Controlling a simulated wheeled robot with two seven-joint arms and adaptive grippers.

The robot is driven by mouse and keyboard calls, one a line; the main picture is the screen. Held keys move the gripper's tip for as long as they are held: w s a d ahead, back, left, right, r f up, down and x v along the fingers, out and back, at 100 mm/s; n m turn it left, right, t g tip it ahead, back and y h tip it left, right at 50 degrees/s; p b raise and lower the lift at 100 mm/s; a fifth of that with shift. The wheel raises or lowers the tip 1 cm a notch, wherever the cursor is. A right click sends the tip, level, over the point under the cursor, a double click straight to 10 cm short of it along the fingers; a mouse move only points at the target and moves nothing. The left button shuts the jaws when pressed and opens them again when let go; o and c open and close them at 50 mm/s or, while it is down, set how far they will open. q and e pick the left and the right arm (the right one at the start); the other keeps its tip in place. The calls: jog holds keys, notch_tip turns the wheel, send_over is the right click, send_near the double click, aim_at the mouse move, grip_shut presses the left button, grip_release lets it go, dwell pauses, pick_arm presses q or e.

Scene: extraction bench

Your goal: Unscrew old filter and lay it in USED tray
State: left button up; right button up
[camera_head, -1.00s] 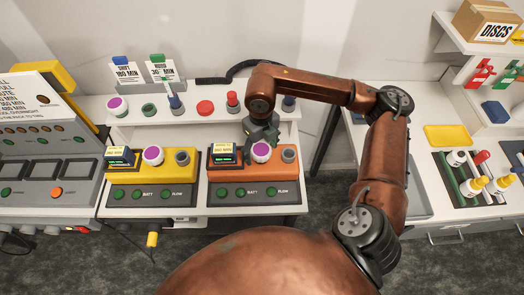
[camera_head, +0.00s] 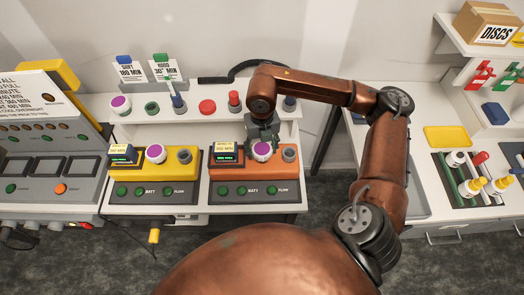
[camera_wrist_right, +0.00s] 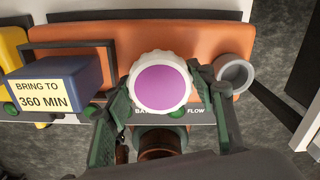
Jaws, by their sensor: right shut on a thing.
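The filter (camera_head: 262,151) with a white ribbed rim and purple top sits on the orange pump (camera_head: 235,171). It also shows large in the right wrist view (camera_wrist_right: 160,84). My right gripper (camera_head: 263,140) is over the orange pump from behind, its dark green fingers on both sides of this filter, shut on it. The filter looks seated on the pump; whether its thread is loose cannot be told. My left gripper is not in view. No tray with a readable USED label shows; a flat yellow tray (camera_head: 447,136) lies on the right bench.
A yellow pump (camera_head: 182,163) with a similar purple-topped filter (camera_head: 156,153) stands left of the orange one. A grey port (camera_wrist_right: 234,73) is close beside the gripped filter. Caps and bottles stand on the shelf behind. A bottle rack (camera_head: 451,190) stands at right.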

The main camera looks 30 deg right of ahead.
jog(key=c, duration=0.5)
jog(key=shift+o, duration=0.2)
jog(key=shift+f+n+b, duration=0.15)
jog(key=shift+n+b, duration=0.45)
jog(key=shift+n, duration=0.5)
jog(key=n+b, duration=0.1)
jog(key=n, duration=0.1)
jog(key=shift+n, duration=0.3)
jog(key=n+b, duration=0.3)
jog(key=n, duration=0.4)
jog(key=n+b, duration=0.1)
jog(key=n, duration=0.3)
jog(key=shift+b, duration=0.3)
jog(key=n+b, duration=0.1)
jog(key=n, duration=0.3)
jog(key=shift+n+b, duration=0.4)
jog(key=o, duration=0.9)
jog(key=shift+n, duration=0.6)
jog(key=shift+c, duration=0.2)
jog(key=shift+o, duration=0.8)
jog(key=shift+r, duration=0.2)
jog(key=o, duration=0.3)
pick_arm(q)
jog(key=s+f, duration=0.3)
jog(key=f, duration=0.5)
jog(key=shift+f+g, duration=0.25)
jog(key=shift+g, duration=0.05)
pick_arm(e)
jog(key=shift+o, duration=0.2)
